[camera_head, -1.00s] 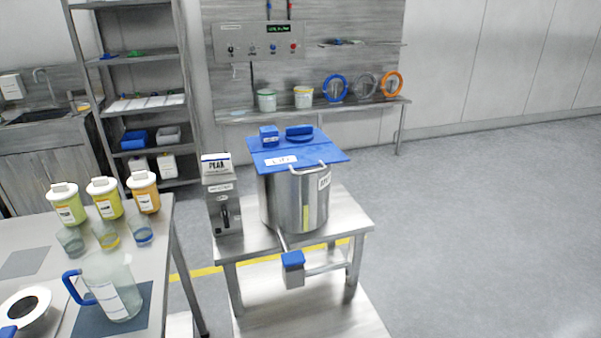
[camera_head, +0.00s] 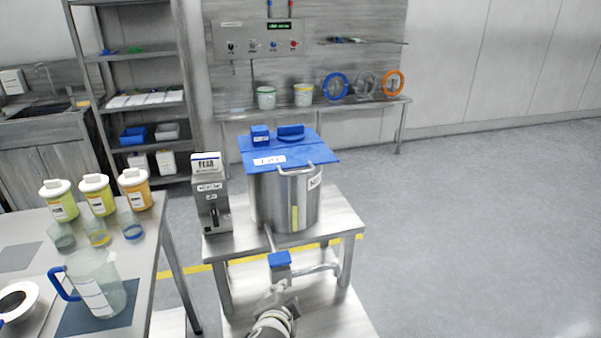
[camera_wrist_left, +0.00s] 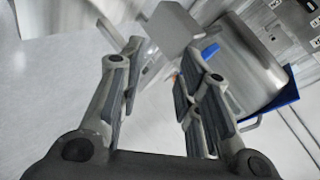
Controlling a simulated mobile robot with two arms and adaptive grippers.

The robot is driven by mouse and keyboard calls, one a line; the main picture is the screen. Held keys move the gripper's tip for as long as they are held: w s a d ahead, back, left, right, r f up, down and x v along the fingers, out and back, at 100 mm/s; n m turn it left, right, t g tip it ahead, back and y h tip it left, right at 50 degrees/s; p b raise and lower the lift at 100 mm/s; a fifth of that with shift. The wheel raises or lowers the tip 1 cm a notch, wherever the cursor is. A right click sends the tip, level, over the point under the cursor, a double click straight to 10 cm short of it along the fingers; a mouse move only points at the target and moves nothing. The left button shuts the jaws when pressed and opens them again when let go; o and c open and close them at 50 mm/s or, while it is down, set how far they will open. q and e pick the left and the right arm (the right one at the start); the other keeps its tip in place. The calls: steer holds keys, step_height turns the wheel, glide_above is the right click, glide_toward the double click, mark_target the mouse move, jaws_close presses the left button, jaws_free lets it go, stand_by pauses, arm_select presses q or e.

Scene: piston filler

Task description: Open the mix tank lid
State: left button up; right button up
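The steel mix tank (camera_head: 275,205) stands on a metal stand, with its flat blue lid (camera_head: 318,155) lying closed on top. The lid has a blue knob and block, a white label and a metal handle (camera_head: 296,171) at its front edge. In the left wrist view the tank (camera_wrist_left: 235,65) appears tilted, with part of the blue lid (camera_wrist_left: 285,98) at right. My left gripper (camera_wrist_left: 160,65) is open and empty, its fingers spread, apart from the lid. One of my arms (camera_head: 272,318) shows at the bottom of the head view, below the tank outlet. My right gripper is not identifiable.
A blue-topped outlet valve (camera_head: 280,259) sticks out below the tank front. A dispenser (camera_head: 211,200) stands just left of the tank. A table (camera_head: 150,290) at left holds a jug (camera_head: 100,285), beakers and bottles. Open floor (camera_head: 450,230) lies to the right.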

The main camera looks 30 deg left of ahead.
arm_select(q)
steer(key=w+a+r+m+t+y, duration=0.2)
steer(key=w+a+r+m+t, duration=0.15)
steer(key=w+r, duration=0.45)
steer(key=m+t+y, duration=0.1)
steer(key=m+t, duration=0.3)
glide_toward(300, 172)
steer(key=p+x, duration=0.1)
steer(key=x, duration=0.9)
steer(key=shift+w+a+f+p, duration=0.2)
steer(key=shift+w+p, duration=0.1)
steer(key=shift+p, duration=0.1)
steer(key=shift+c, duration=0.4)
jaws_close()
steer(key=shift+r, duration=0.1)
